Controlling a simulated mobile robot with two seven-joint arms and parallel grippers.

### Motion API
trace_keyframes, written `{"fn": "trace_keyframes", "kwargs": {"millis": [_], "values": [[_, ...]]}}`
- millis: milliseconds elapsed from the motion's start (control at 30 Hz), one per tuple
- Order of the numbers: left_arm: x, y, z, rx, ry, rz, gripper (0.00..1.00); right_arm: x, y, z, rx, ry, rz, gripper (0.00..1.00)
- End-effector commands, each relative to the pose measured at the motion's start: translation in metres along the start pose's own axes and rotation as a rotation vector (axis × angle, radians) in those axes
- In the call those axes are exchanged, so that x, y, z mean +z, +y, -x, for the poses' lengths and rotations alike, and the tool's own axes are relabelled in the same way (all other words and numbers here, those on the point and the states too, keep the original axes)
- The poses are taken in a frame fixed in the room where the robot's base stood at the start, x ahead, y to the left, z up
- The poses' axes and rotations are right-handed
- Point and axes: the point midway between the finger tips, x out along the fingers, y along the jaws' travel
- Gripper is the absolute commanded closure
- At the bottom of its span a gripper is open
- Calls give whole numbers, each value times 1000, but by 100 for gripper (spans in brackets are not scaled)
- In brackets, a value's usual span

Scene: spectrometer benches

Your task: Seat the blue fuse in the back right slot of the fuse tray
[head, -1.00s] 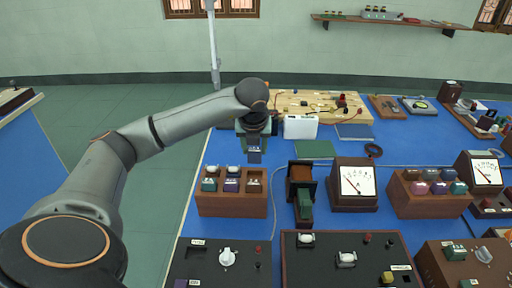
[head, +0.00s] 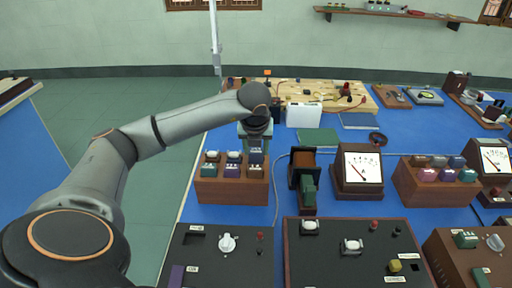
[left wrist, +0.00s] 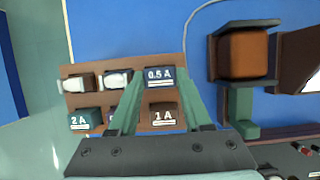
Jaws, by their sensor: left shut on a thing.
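The brown wooden fuse tray (head: 232,192) stands on the blue bench top and holds fuses in two rows. My left gripper (head: 256,145) is over its back right corner, pointing down. It is shut on the blue fuse, marked 0.5 A in the left wrist view (left wrist: 160,76), between the fingertips. The blue fuse is at the back right slot, behind the brown 1 A fuse (left wrist: 163,117). Its lower end is hidden, so I cannot tell whether it is fully down. My right gripper is out of view.
A dark stand with a brown block (head: 303,163) and a meter (head: 361,170) are right of the tray. Another fuse holder (head: 437,184) stands farther right. Dark control panels (head: 222,268) lie in front. A green pad (head: 318,136) and white box (head: 304,114) are behind.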

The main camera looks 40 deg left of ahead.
Motion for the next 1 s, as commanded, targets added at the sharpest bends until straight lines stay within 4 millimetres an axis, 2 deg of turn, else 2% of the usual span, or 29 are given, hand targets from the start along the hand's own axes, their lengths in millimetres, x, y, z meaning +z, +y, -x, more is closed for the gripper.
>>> {"fn": "trace_keyframes", "kwargs": {"millis": [133,467,500,767,1000], "values": [[-2,0,-6,-1,0,0,100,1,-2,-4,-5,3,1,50],[-3,0,-6,-1,0,0,100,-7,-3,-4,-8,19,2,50],[-3,0,-6,-1,0,0,47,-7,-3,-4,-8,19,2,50],[-3,0,-6,-1,0,0,18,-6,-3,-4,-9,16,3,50],[-3,0,-6,0,0,0,16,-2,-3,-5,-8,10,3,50]]}}
